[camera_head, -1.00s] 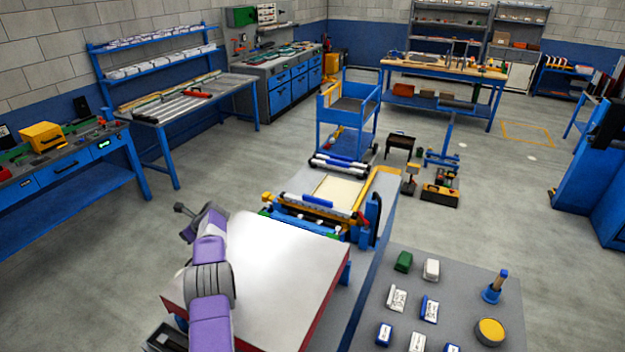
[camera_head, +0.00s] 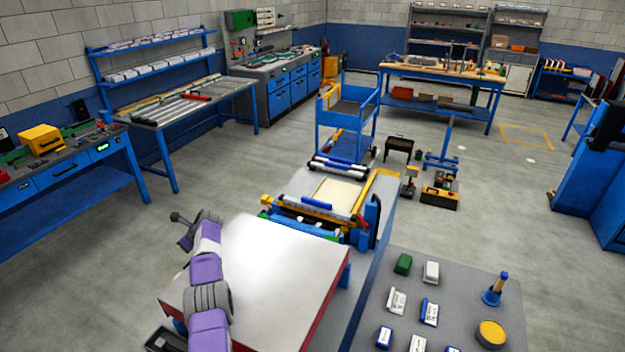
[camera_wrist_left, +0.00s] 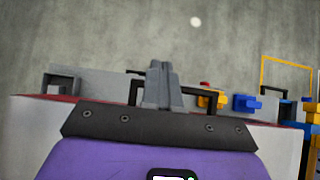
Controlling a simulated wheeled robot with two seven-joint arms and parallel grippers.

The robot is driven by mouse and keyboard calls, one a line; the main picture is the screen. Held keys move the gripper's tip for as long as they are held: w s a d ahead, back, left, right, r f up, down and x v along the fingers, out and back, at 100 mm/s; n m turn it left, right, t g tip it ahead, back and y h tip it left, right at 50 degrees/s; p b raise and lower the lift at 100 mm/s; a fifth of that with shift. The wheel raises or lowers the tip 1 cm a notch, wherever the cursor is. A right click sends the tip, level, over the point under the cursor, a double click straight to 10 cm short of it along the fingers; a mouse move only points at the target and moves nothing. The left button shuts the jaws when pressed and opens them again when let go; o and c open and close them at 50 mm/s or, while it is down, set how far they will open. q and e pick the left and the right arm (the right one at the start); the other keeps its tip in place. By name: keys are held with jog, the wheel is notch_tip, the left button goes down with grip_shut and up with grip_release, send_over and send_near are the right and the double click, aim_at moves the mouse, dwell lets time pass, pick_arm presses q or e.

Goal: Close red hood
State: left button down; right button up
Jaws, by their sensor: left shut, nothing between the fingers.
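The red hood (camera_head: 275,265) is a broad panel with a pale, shiny top and a dark red side edge, in the lower middle of the head view. Its red edge also shows at the left of the wrist view (camera_wrist_left: 55,97). My left arm runs along the panel's left side and covers part of it. My left gripper shows clearly in the wrist view (camera_wrist_left: 162,68), with its fingers together and empty, pointing away over grey floor and a grey box-like part. I cannot tell whether it touches the hood, or how far the hood is open. My right gripper is out of view.
A blue and yellow roller fixture (camera_head: 310,210) stands just behind the hood. A grey table (camera_head: 455,290) with small boxes and a yellow round container is at the right. A blue workbench (camera_head: 75,170) is at the left, with open floor between.

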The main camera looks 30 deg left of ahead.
pick_arm(q)
jog(key=shift+r, duration=0.1)
dwell(0.4)
jog(key=shift+b+v, duration=0.7)
jog(key=shift+v, duration=3)
jog(key=shift+d, duration=0.1)
